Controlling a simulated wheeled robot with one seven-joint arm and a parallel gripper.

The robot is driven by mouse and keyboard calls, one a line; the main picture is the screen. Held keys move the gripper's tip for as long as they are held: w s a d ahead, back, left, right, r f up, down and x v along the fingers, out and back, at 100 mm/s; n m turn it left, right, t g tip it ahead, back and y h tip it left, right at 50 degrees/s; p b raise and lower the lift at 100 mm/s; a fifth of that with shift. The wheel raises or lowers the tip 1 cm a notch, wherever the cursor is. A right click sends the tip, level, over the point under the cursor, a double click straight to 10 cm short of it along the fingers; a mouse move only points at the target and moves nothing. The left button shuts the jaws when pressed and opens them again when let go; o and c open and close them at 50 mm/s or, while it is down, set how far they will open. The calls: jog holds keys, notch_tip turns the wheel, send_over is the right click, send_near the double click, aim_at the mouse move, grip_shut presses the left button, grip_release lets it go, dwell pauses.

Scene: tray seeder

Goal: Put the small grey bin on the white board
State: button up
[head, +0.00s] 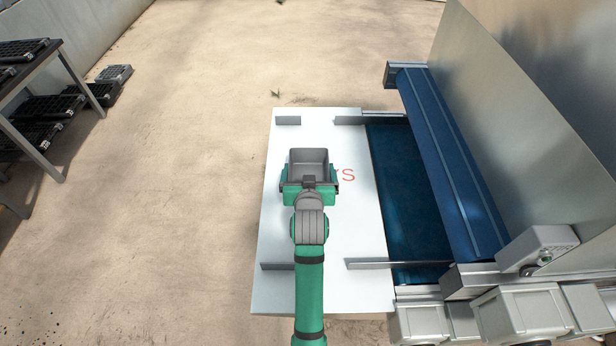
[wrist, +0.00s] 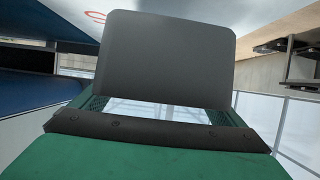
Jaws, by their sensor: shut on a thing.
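The small grey bin (head: 308,162) is upright and open at the top, over the middle of the white board (head: 352,222) in the head view. In the wrist view, the bin's grey wall (wrist: 165,58) fills the upper middle, beyond the green gripper body. I cannot tell whether the bin's underside touches the board. The bin and my arm hide part of the red lettering (head: 344,174) on the board.
Low metal rails (head: 288,120) stand near the board's corners. A blue belt (head: 410,205) and a blue roller part with a tall metal panel (head: 520,120) lie to the right. A table with black trays (head: 25,50) stands at the far left. Bare floor lies between.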

jog(key=shift+w+a+f, duration=0.15)
jog(key=shift+w+f, duration=0.7)
jog(key=shift+f, duration=0.05)
jog(key=shift+w+f, duration=0.15)
jog(key=shift+f, duration=1.5)
jog(key=shift+f, duration=0.1)
jog(key=o, duration=0.8)
jog(key=shift+c, duration=0.2)
jog(key=shift+s+r, duration=0.2)
jog(key=shift+s, duration=0.05)
jog(key=v, duration=1.1)
jog(key=shift+s, duration=0.25)
jog(key=shift+r, duration=0.15)
